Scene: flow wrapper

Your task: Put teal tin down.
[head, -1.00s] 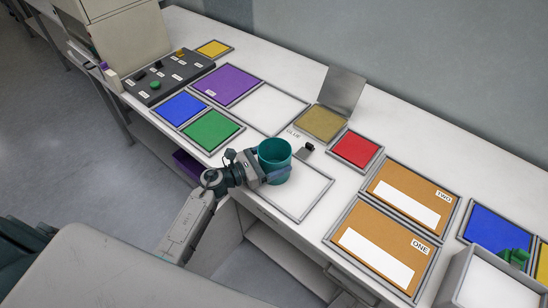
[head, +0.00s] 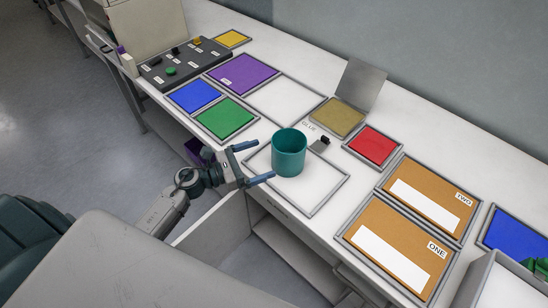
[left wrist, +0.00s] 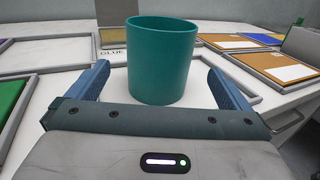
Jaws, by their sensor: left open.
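The teal tin (head: 289,152) stands upright and open-topped in the grey-framed white area (head: 318,197) near the front edge of the bench. My left gripper (head: 258,162) is open, its two blue fingers pointing at the tin from the left and apart from it. In the left wrist view the tin (left wrist: 161,60) stands just ahead, centred between the spread fingertips of the left gripper (left wrist: 165,85), with nothing held. My right gripper does not show.
A small black clip-like thing (head: 320,145) sits just behind the tin. A hinged-lid box with a gold pad (head: 337,117) and a red pad (head: 372,146) lie beyond. Green pad (head: 225,117) is to the left, orange panels (head: 400,243) to the right.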

